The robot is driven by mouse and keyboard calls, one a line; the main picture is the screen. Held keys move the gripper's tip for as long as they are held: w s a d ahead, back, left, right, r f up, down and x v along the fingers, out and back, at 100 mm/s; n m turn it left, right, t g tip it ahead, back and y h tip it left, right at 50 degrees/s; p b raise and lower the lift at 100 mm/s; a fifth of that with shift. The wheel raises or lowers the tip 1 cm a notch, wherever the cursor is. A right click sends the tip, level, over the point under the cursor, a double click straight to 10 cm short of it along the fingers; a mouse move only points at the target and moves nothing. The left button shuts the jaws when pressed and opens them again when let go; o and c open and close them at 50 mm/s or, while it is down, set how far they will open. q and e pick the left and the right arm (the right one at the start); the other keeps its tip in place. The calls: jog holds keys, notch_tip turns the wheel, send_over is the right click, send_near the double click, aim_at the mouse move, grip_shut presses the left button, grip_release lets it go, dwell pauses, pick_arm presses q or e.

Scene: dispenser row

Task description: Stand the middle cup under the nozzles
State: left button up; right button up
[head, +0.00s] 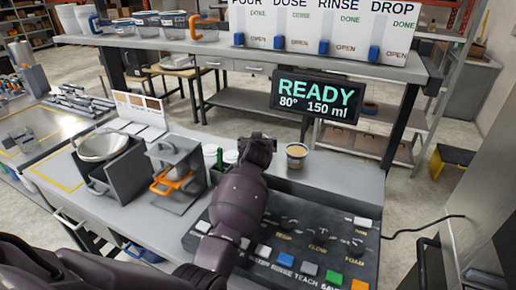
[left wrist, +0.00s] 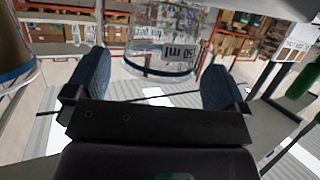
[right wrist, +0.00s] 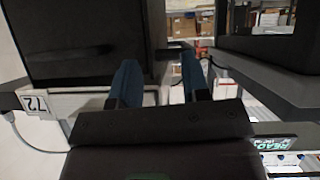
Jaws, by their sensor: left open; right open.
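My left gripper (head: 258,148) is low over the back of the counter. In the left wrist view it is open (left wrist: 155,80), with a clear cup (left wrist: 165,45) showing beyond and between its fingers. The cup has a blue band and a label ending in "50 ml". I cannot tell whether the fingers touch it. The gripper hides that spot in the head view. A cup with brown contents (head: 297,154) stands just right of the gripper. My right gripper (right wrist: 158,78) is open and empty. I cannot make out the nozzles.
A control panel (head: 290,235) covers the front counter. A READY display (head: 316,99) hangs behind. Labelled dispensers (head: 340,28) and several cups stand on the shelf above. A metal stand with an orange handle (head: 178,175) is at left. A dark box (right wrist: 80,40) is close beside my right gripper.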

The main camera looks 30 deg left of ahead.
pick_arm(q)
jog(key=shift+x, duration=1)
pick_arm(e)
jog(key=shift+w, duration=0.15)
pick_arm(q)
jog(key=c, duration=0.9)
jog(key=shift+c, duration=0.2)
pick_arm(e)
jog(key=shift+s+f, duration=0.15)
jog(key=shift+s, duration=0.3)
jog(key=shift+w, duration=0.1)
